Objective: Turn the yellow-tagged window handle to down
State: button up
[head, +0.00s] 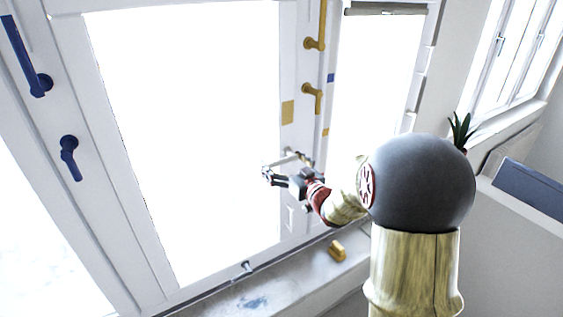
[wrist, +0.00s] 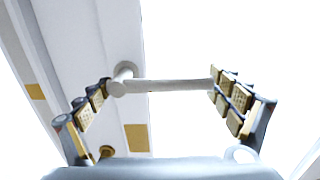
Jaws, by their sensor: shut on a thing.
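A pale grey window handle (head: 279,161) sits on the white upright frame, below a yellow tag (head: 288,112). Its lever points sideways to the left, roughly level. In the wrist view the handle lever (wrist: 165,86) runs across between the finger pads, from its round hub on the left to its free end at the right finger. The tag (wrist: 137,138) shows below it there. My gripper (head: 287,169) is shut on the handle, with its fingers wide apart along the lever. The pads partly hide the lever's ends.
A gold block (head: 337,251) lies on the sill below my gripper. A plant (head: 461,131) stands at the right.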

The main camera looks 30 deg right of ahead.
jog(key=c, duration=0.3)
jog(key=f+n+b, duration=0.1)
jog(key=n+b, duration=0.1)
jog(key=b, duration=0.4)
jog(key=shift+f, duration=0.3)
jog(key=shift+w+d+f+n+b, duration=0.1)
jog(key=shift+d+f+n+b, duration=0.6)
jog(key=shift+n+b, duration=2.45)
jog(key=shift+s+d+f+n+b, duration=0.1)
jog(key=shift+d+f+n+b, duration=0.6)
jog(key=shift+n+b, duration=2.4)
jog(key=shift+w+d+f+n+b, duration=0.1)
jog(key=shift+d+f+n+b, duration=0.75)
jog(key=shift+b, duration=3.8)
jog(key=shift+d+r+n, duration=0.1)
jog(key=shift+r+n, duration=0.4)
jog(key=shift+n, duration=0.5)
